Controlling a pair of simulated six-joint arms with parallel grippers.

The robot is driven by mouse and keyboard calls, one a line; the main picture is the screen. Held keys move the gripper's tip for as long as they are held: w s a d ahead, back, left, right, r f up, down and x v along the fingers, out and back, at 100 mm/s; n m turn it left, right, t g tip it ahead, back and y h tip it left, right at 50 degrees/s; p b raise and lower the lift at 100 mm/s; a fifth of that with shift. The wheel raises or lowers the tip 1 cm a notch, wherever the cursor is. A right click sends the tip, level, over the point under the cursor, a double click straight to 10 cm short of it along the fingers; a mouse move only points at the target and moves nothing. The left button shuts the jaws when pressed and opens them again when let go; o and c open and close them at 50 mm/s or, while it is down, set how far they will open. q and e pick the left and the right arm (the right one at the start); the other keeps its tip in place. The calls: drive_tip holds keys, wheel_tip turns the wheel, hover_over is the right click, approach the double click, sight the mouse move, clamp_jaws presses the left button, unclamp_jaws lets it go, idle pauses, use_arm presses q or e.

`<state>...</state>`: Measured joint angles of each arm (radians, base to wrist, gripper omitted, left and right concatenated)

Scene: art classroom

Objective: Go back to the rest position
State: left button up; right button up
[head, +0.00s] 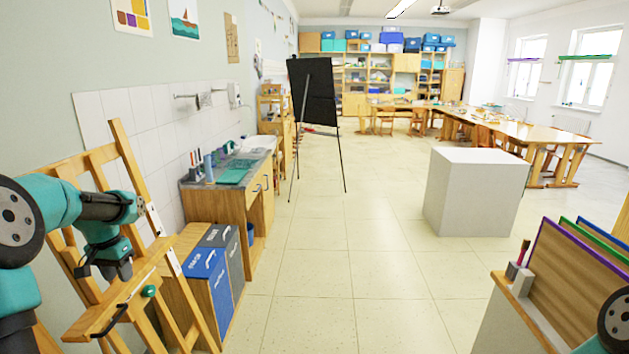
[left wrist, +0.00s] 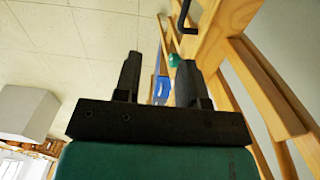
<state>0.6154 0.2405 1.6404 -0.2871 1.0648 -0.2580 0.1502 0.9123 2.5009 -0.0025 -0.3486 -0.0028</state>
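My left gripper (head: 104,271) hangs in front of the wooden easel (head: 125,150) at the left of the head view, fingers pointing down. In the left wrist view, the fingers of my left gripper (left wrist: 158,75) stand apart with nothing between them; the easel (left wrist: 255,85) is beside them on the right. Whether the gripper touches the easel, I cannot tell. Part of my right arm shows at the lower right edge of the head view. My right gripper is out of view.
A green knob (head: 149,291) is on the easel, close to my left gripper. Boards in a wooden rack (head: 570,290) stand near right. A white block (head: 475,192) is farther back. The middle floor is clear.

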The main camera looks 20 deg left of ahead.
use_arm(q)
drive_tip(key=w+d+f+m+t+h, duration=0.1)
drive_tip(key=w+d+f, duration=0.3)
drive_tip(key=d+f, duration=0.85)
drive_tip(key=w+d+f+h, duration=0.2)
drive_tip(key=w+d+f, duration=0.2)
drive_tip(key=d+f, duration=0.8)
drive_tip(key=s+d+f, duration=0.6)
drive_tip(key=s+d, duration=0.1)
drive_tip(key=d, duration=0.3)
drive_tip(key=s+d+f, duration=0.7)
drive_tip(key=d, duration=0.3)
drive_tip(key=shift+d+f+h, duration=0.25)
drive_tip(key=shift+f+h, duration=0.05)
drive_tip(key=shift+o, duration=0.4)
drive_tip(key=shift+w, duration=0.1)
